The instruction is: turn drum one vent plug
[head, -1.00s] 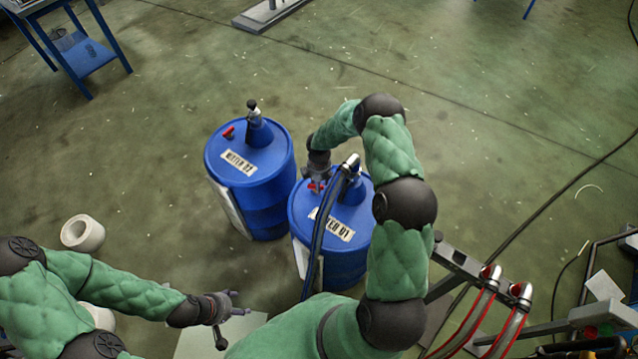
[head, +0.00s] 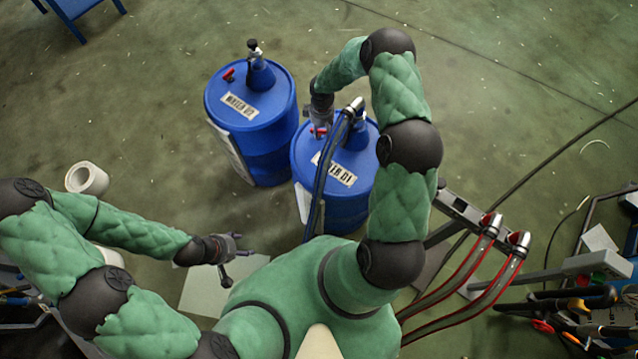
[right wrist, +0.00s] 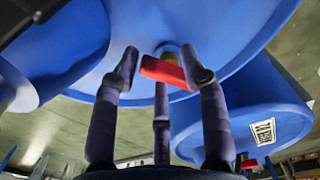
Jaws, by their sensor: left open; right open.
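Drum one (head: 365,192) is the blue drum with the white label ending in 01. Its red vent plug (head: 318,132) shows on the lid's left side, partly hidden by my right gripper (head: 321,122). In the right wrist view the red plug (right wrist: 164,72) lies between the open fingertips of my right gripper (right wrist: 163,66). The right fingertip is very close to the plug's red end; I cannot tell if they touch. My left gripper (head: 240,246) is open and empty, away from the drums at lower left.
A second blue drum (head: 265,135), with its own red plug (head: 229,75), stands left of drum one. A dark hose (head: 322,190) runs from drum one's top fitting (head: 354,105). A white roll (head: 87,178) lies left; red-lined hoses (head: 470,265) are right.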

